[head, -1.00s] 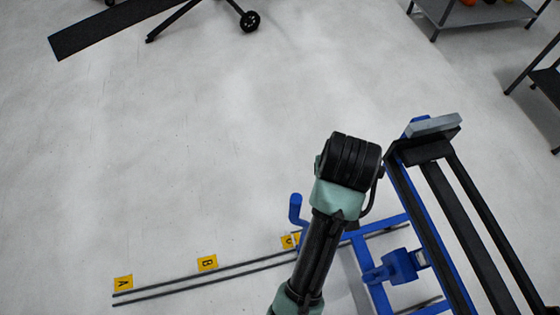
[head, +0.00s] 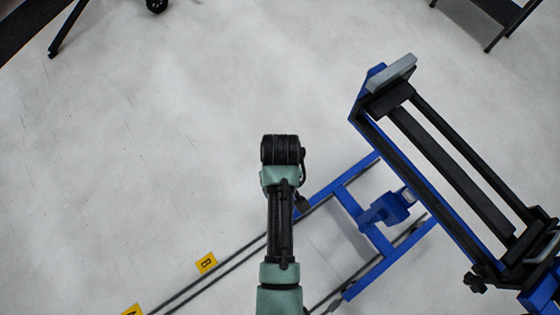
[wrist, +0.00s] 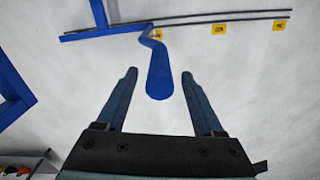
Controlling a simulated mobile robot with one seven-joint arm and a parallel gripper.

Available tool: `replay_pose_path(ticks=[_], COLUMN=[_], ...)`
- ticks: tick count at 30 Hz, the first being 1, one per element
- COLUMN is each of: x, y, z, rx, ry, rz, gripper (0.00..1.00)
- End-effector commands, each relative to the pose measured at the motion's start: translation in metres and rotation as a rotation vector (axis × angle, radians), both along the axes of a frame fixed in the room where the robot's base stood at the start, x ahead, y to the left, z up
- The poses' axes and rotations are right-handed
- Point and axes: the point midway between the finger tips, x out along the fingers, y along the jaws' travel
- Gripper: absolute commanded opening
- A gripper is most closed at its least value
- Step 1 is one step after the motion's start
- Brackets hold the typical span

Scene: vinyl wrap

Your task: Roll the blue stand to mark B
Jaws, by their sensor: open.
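The blue stand (head: 348,202) is at the right of the head view, with its base on the two dark floor rails. Yellow mark B (head: 206,263) lies beside the rails, to the left of the stand. It also shows in the wrist view (wrist: 218,29). In the wrist view the stand's blue handle (wrist: 160,78) points toward me, its rounded end between the fingertips of my open gripper (wrist: 159,76). A gap shows on both sides of the handle.
Mark A (head: 130,310) is at the lower left edge; the mark nearest the stand (wrist: 157,34) shows partly behind the handle. The rails (head: 215,270) run left past B over clear floor. Dark shelving (head: 497,20) stands at the upper right.

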Motion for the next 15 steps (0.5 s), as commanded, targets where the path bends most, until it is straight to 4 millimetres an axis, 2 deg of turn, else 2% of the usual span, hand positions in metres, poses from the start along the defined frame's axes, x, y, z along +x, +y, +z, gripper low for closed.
replay_pose_path(ticks=[3, 6, 15], x=[0.0, 0.0, 0.0], y=[0.0, 0.0, 0.0], z=[-0.019, -0.029, -0.036], rx=[0.0, 0.0, 0.0], ry=[0.002, 0.0, -0.002], rz=[0.0, 0.0, 0.0], gripper=[0.69, 0.69, 0.69])
